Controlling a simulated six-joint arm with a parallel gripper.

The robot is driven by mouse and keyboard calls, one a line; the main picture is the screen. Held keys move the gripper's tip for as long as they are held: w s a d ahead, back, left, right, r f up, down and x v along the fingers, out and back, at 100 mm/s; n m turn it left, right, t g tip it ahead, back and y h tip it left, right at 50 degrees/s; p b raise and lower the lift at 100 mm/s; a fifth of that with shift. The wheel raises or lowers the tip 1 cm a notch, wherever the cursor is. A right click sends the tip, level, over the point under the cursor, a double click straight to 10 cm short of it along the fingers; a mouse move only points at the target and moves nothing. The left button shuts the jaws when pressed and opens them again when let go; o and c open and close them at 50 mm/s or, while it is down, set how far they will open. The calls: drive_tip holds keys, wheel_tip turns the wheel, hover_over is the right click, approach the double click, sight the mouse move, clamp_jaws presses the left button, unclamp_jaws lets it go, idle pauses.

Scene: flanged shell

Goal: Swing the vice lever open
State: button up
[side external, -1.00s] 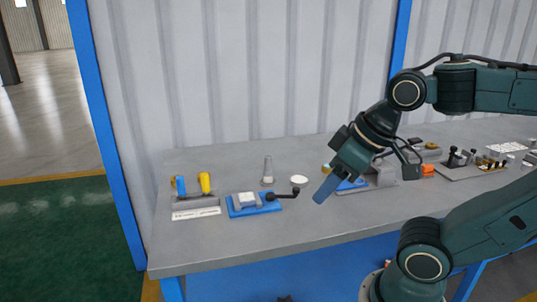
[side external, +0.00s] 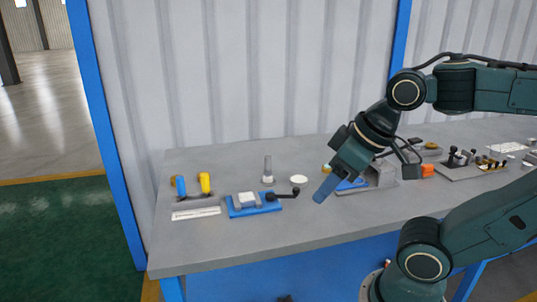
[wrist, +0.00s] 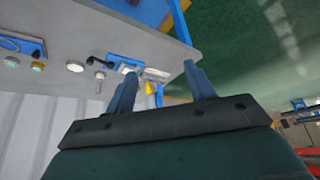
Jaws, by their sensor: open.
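The vice (side external: 246,201) is a small grey block on a blue base, on the left part of the bench. Its black lever (side external: 287,194) sticks out to the right and ends in a dark knob. In the wrist view the vice's blue base (wrist: 125,47) shows past my fingers, and the lever (wrist: 97,59) shows to its left. My gripper (side external: 325,188) is above the bench to the right of the lever, apart from it. In the wrist view my gripper (wrist: 160,88) has its two blue fingers spread, with nothing between them.
A grey post (side external: 268,170) and a white disc (side external: 299,179) stand behind the lever. A rack with blue and yellow handles (side external: 205,183) is to the left. Another blue-based fixture (side external: 352,186) is beside my gripper. The bench front (side external: 270,240) is clear.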

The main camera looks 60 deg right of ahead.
drive_tip(key=shift+c, duration=0.4)
drive_tip(key=shift+c, duration=0.7)
drive_tip(key=w+d+m+g, duration=0.3)
drive_tip(key=w+d+m, duration=0.1)
drive_tip(key=w+d, duration=0.9)
drive_tip(key=w+d+f+m+g, duration=0.1)
drive_tip(key=w+d+f+m, duration=0.1)
drive_tip(key=d, duration=0.6)
drive_tip(key=w+d+f+m+g, duration=0.1)
drive_tip(key=w+d+f+m, duration=0.1)
drive_tip(key=w+d+f, duration=0.2)
drive_tip(key=d+f, duration=0.2)
drive_tip(key=d, duration=0.1)
drive_tip(key=shift+d+f+g, duration=0.3)
drive_tip(key=shift+d, duration=0.1)
drive_tip(key=shift+w+f, duration=0.1)
drive_tip(key=shift+f, duration=0.05)
